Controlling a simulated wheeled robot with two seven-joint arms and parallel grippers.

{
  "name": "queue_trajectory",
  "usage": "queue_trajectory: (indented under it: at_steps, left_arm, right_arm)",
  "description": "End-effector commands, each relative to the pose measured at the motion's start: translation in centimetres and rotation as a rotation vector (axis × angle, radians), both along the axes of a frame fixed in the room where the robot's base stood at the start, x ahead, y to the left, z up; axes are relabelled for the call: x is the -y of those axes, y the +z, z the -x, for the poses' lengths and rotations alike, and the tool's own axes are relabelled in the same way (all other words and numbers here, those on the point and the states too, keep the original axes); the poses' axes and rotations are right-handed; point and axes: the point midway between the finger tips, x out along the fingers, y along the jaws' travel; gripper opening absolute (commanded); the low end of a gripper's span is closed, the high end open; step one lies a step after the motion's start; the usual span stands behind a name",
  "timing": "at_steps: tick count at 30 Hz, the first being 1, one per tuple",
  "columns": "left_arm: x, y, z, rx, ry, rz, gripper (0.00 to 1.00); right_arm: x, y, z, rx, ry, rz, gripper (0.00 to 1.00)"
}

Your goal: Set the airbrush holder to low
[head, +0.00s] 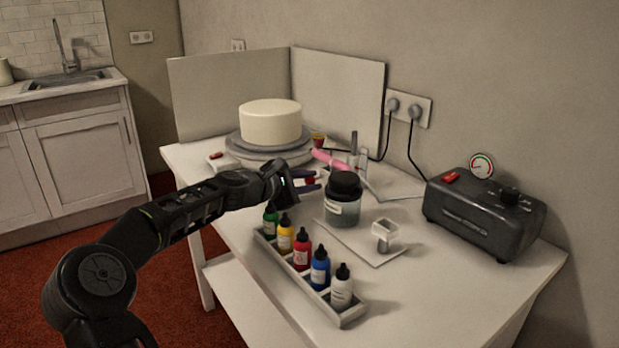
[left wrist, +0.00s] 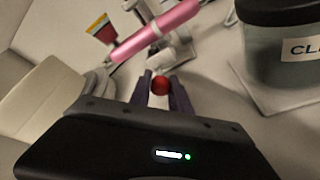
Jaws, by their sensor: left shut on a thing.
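The pink airbrush (head: 333,161) rests in a light grey holder (head: 363,163) behind the dark-lidded jar. In the left wrist view the airbrush (left wrist: 155,33) lies slanted across the holder (left wrist: 180,50), with a red and yellow cup (left wrist: 102,28) at its left end. My left gripper (head: 308,181) is in front of the holder, left of the jar. It is shut on a small round red knob (left wrist: 160,85), which sits between the dark fingertips. How the knob joins the holder is partly hidden. My right gripper is not in view.
The labelled jar (head: 343,200) stands close to the right of my left gripper. A rack of paint bottles (head: 345,318) is in front. A white cake (head: 270,122) on a turntable stands behind left. A dark compressor (head: 485,217) is at right. The table's front right is clear.

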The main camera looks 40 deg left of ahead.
Motion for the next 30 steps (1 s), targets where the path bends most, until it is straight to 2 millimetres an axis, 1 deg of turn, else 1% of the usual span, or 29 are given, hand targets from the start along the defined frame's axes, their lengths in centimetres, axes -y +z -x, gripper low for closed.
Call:
queue_trajectory:
  at_steps: [1,10,11,18,26,30]
  left_arm:
    - [0.08,-0.70,0.03,-0.003,-0.003,0.000,0.00]
    - [0.10,-0.89,0.09,-0.007,-0.004,-0.001,0.00]
    - [0.10,-0.92,0.09,-0.007,-0.004,-0.001,0.25]
    - [0.01,-0.79,0.08,-0.006,-0.001,-0.001,0.44]
    - [-0.01,-0.72,0.09,-0.005,-0.001,-0.001,0.45]
    - [-0.17,-0.58,0.53,-0.005,0.000,-0.003,0.45]
  right_arm:
    - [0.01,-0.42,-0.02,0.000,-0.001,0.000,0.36]
    - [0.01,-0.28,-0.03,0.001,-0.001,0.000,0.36]
    - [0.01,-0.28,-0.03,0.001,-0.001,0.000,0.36]
    - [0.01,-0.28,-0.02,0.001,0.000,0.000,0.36]
    - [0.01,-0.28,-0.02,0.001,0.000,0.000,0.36]
    - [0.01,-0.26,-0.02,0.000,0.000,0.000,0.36]
